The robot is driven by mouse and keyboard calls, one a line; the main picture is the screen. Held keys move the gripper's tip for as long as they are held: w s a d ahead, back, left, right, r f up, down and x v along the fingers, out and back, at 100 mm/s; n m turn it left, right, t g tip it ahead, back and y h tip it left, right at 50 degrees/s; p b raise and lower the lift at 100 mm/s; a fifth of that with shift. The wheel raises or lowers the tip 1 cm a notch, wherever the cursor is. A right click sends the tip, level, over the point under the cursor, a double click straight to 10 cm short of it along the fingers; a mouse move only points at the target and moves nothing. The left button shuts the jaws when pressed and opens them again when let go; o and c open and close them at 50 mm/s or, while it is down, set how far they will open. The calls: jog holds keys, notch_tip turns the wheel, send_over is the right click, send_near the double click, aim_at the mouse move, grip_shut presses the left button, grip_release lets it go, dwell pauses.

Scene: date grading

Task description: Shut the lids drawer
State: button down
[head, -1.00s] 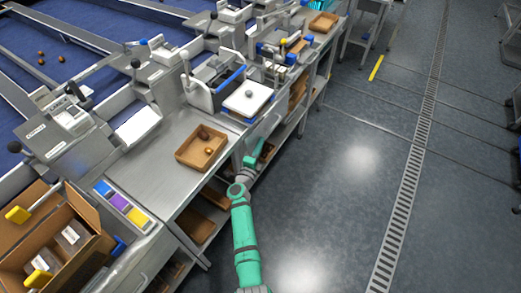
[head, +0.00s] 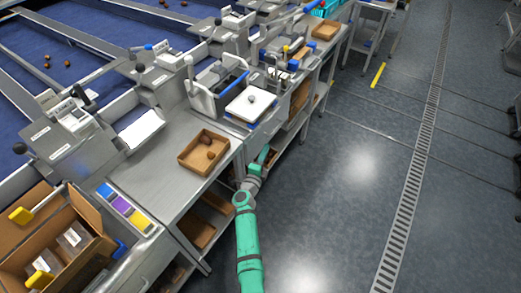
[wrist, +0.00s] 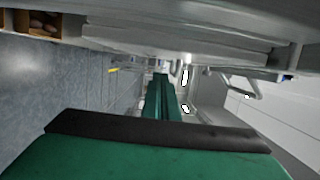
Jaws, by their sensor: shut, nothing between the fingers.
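My gripper (head: 266,155) is at the bench's front edge, just below and right of the white-topped scale. In the wrist view its green fingers (wrist: 161,97) are together with nothing between them. They lie close along the pale bench front. A steel drawer front (head: 265,131) shows beneath the scale in the head view, partly hidden by my gripper. The wrist view shows a bar handle (wrist: 243,88) to the right of the fingers. I cannot tell which front is the lids drawer, how far it is open, or whether my fingers touch it.
A brown tray (head: 183,158) with dates stands on the steel bench, left of my gripper. An open carton (head: 88,209) and a coloured panel (head: 122,206) are at lower left. The floor (head: 335,215) to the right is clear.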

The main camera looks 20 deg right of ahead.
jog(key=d+v, duration=0.1)
jog(key=v, duration=0.9)
jog(key=shift+s, duration=0.45)
jog(key=s+a+r+n+t+y, duration=0.1)
jog(key=s+a+n+y, duration=0.1)
jog(key=s+a+n, duration=0.45)
jog(key=s+a+r+n+t+y, duration=0.1)
jog(key=s+n+y, duration=0.15)
jog(key=s, duration=0.75)
jog(key=s+a+r+n+t+y, duration=0.1)
jog(key=s+a+n+t, duration=0.15)
jog(key=s+n, duration=0.45)
jog(key=s+a+r+n+g+y, duration=0.1)
jog(key=s+a+r+n, duration=0.3)
jog(key=s, duration=0.6)
jog(key=s+a+r+n+g+y, duration=0.2)
jog(key=s+a+r+n+y, duration=0.2)
jog(key=s, duration=0.7)
notch_tip(320, 180, up, 3)
jog(key=shift+a+f+n, duration=0.15)
jog(key=shift+a+n, duration=0.65)
jog(key=shift+a, duration=0.25)
jog(key=shift+w, duration=0.1)
